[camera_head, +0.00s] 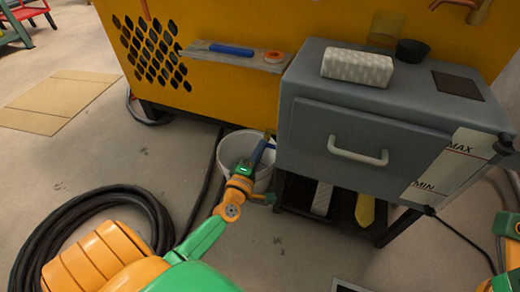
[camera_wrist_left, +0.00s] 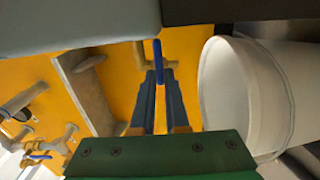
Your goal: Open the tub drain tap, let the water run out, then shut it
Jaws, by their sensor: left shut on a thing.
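The grey tub (camera_head: 345,132) has a white handle on its front and a MAX/MIN gauge strip (camera_head: 452,168) on its right side. In the left wrist view, the brass drain tap (camera_wrist_left: 139,55) with its blue lever (camera_wrist_left: 158,62) shows below the tub's edge. My left gripper (camera_head: 263,150) reaches beside the tub's lower left corner. Its fingers, which also show in the left wrist view (camera_wrist_left: 162,80), are shut on the blue lever. A white bucket (camera_head: 232,147) stands below, partly hidden by the gripper. No water stream can be made out. My right gripper is not seen.
A yellow machine (camera_head: 240,20) stands behind, with a shelf (camera_head: 205,54) holding a blue tool and a tape roll. A white block (camera_head: 357,68) and a dark bowl (camera_head: 412,50) sit on the tub. A coiled black hose (camera_head: 75,222) lies on the floor at left.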

